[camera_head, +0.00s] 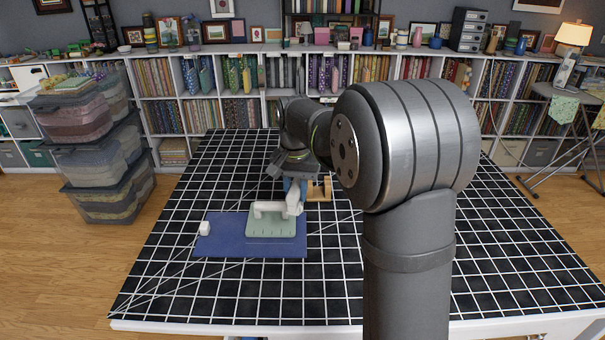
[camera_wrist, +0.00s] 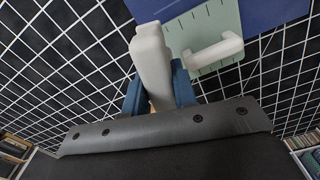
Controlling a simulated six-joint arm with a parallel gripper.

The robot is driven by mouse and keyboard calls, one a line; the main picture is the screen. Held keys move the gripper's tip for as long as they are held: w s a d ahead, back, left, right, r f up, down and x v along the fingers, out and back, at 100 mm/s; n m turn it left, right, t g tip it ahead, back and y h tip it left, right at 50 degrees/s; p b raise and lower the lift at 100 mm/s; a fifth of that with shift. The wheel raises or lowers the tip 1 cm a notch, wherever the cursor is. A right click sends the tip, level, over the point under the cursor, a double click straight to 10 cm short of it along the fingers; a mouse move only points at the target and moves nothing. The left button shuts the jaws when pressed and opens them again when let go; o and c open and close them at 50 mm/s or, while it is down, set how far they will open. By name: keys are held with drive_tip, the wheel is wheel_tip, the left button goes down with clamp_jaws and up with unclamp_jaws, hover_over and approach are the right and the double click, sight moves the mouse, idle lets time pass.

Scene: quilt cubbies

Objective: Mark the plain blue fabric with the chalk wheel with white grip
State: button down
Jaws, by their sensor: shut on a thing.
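The plain blue fabric (camera_head: 215,245) lies flat on the table, and part of it shows at the top of the wrist view (camera_wrist: 268,12). A pale green template with a white handle (camera_head: 270,228) lies on the fabric's right part; it also shows in the wrist view (camera_wrist: 205,62). My gripper (camera_wrist: 158,88) is shut on a white grip (camera_wrist: 150,55), with a blue finger on each side. In the head view the white grip (camera_head: 294,202) is beside the template's right end. It appears to be the chalk wheel, but its wheel is hidden.
A wooden stand (camera_head: 320,189) is just right of my gripper. The black gridded table mat (camera_head: 170,285) is clear in front and at left. Shelves (camera_head: 170,115) line the back.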

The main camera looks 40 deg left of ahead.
sight(293, 196)
drive_tip(key=shift+s+d+f+n, duration=0.15)
drive_tip(key=shift+s+d+n, duration=0.5)
drive_tip(key=shift+s, duration=0.1)
drive_tip(key=shift+s+d+f+n, duration=0.1)
drive_tip(key=shift+s+d+n, duration=0.45)
drive_tip(key=shift+s+n, duration=0.15)
drive_tip(key=shift+f, duration=2.75)
drive_tip(key=c, duration=1.7)
unclamp_jaws()
drive_tip(key=shift+c, duration=0.2)
clamp_jaws()
drive_tip(key=shift+f, duration=0.5)
